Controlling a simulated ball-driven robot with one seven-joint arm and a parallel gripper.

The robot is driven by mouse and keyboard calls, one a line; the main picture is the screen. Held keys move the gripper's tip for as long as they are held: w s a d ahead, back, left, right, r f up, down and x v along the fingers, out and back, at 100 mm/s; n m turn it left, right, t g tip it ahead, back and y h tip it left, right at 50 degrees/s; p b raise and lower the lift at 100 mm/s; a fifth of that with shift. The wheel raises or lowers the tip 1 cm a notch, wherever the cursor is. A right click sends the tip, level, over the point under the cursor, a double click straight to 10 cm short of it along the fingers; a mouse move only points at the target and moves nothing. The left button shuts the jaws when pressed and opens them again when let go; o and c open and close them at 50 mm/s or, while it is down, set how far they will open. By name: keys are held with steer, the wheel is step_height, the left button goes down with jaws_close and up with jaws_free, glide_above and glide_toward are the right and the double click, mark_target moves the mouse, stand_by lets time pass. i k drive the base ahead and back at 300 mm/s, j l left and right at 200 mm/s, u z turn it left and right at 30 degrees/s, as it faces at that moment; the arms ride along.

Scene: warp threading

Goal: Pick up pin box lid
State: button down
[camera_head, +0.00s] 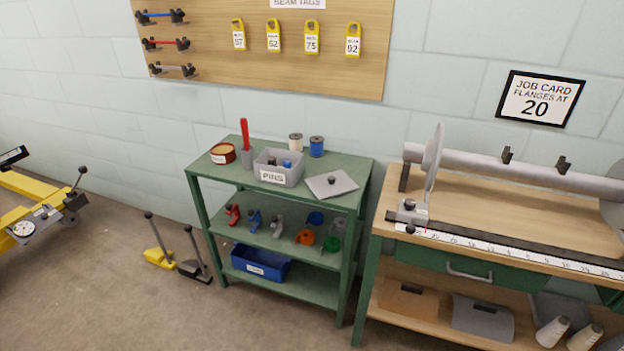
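The pin box lid (344,188) is a flat grey square plate with a small dark knob on top. It lies on the right part of the green shelf unit's top, to the right of the pin box and apart from it. The grey pin box (272,176), labelled PINS, stands open on the same top, with dark and blue items showing inside. My gripper is not in view.
The green shelf unit (222,169) also bears a red tin (222,153), a cup holding a red-handled tool (247,155), a white spool (295,143) and a blue spool (316,147). A workbench (480,212) stands close at right. Floor is clear in front.

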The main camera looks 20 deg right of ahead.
mark_target(334, 183)
steer(key=i+l+u, duration=0.4)
steer(key=i, duration=0.25)
steer(key=i+l+u, duration=0.35)
steer(key=i+l, duration=0.15)
steer(key=i, duration=0.05)
